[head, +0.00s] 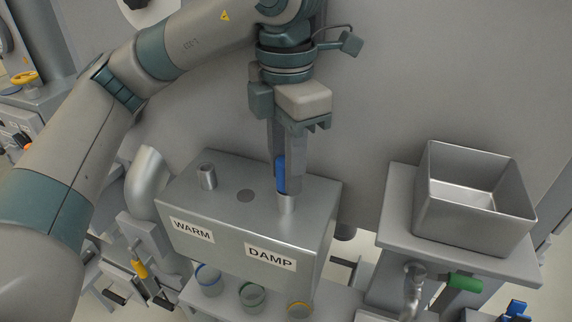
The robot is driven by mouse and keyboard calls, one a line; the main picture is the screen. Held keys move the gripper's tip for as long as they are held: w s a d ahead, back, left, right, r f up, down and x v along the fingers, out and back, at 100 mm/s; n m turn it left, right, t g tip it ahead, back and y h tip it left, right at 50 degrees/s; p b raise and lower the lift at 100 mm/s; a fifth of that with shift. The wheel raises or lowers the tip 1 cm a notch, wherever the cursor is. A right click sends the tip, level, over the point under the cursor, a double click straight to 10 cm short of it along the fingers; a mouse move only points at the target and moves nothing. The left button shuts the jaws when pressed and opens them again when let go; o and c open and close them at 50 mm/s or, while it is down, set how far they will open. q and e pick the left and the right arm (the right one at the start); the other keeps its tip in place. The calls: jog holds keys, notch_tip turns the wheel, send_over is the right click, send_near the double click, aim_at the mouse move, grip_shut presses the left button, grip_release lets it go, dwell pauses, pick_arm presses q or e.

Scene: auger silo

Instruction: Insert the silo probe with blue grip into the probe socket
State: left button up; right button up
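My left gripper (286,172) points straight down over the right part of the grey metal box. Its fingers are closed around the blue grip (280,174) of the silo probe, which stands upright between them. Directly below the grip is a short metal cylinder (287,204) on the box top, above the DAMP label. I cannot tell whether the probe's tip is inside it, as the fingers hide part of it. A second metal cylinder (207,177) and a dark round spot (245,195) are further left on the box top. My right gripper is not in view.
The metal box (235,229) carries WARM and DAMP labels. Cups with blue, green and yellow rims (252,294) stand on a shelf below. An open metal bin (474,199) sits on a ledge at right. A large grey wall (430,80) rises behind; a curved pipe (146,184) is at left.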

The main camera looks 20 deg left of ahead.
pick_arm(q)
jog(key=o, duration=0.3)
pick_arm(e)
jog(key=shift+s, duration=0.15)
pick_arm(q)
jog(key=shift+r, duration=0.35)
notch_tip(320, 180, up, 10)
jog(key=shift+f+b, duration=0.1)
jog(key=shift+b, duration=0.6)
jog(key=shift+r, duration=0.75)
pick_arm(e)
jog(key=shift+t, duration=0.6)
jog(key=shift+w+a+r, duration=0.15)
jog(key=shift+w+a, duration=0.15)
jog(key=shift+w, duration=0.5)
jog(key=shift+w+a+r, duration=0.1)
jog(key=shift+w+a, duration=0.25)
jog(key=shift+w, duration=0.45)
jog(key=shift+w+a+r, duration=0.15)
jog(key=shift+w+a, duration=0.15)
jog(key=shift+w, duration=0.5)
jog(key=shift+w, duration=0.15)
pick_arm(q)
jog(key=shift+f, duration=0.1)
